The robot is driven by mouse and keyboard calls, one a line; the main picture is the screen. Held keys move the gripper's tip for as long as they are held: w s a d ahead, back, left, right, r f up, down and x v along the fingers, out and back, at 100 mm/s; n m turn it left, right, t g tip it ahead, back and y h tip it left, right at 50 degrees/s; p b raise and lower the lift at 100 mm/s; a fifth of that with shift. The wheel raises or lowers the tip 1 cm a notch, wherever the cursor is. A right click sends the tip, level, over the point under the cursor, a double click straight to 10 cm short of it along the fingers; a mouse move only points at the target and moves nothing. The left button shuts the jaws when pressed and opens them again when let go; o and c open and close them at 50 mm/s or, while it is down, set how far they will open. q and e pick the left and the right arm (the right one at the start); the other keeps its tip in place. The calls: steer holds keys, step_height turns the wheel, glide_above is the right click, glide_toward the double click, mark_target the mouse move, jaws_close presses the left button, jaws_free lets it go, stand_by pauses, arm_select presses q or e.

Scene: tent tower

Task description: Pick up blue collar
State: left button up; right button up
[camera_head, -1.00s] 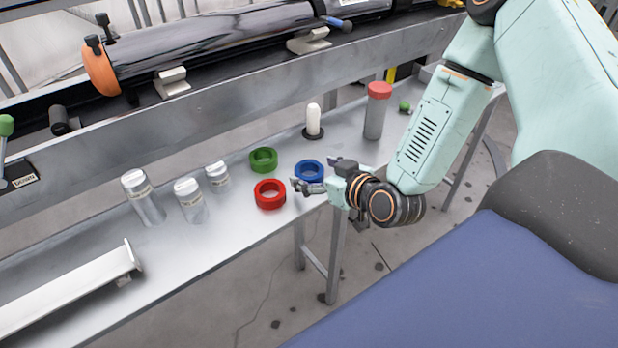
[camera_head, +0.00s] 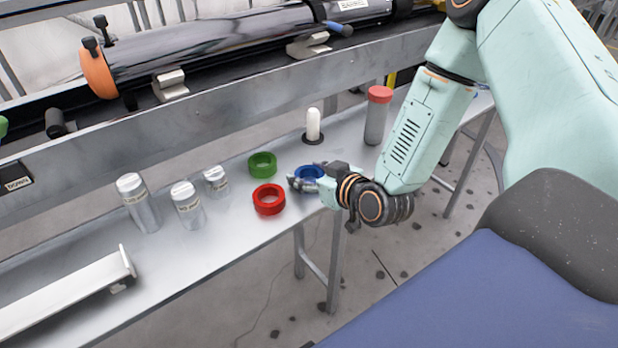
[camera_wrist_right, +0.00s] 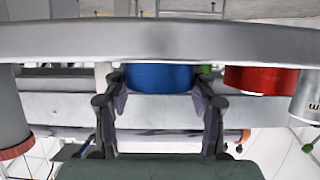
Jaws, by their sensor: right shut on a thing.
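The blue collar (camera_head: 309,171) is a short ring on the metal bench, right of the red and green collars. It is partly hidden by my right gripper (camera_head: 305,184) in the head view. In the right wrist view the blue collar (camera_wrist_right: 160,77) sits between the two fingers of my right gripper (camera_wrist_right: 160,100), which are shut on it. I cannot tell whether it is lifted off the bench. My left gripper is not in view.
The red collar (camera_head: 268,200) and green collar (camera_head: 262,164) stand close to the left. A white-topped peg (camera_head: 313,126) and a red-capped jar (camera_head: 377,115) are behind. Several clear jars (camera_head: 187,206) stand further left. The bench's front edge is near my gripper.

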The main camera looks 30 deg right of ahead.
steer(key=c, duration=0.5)
steer(key=shift+o, duration=0.2)
steer(key=shift+r, duration=0.1)
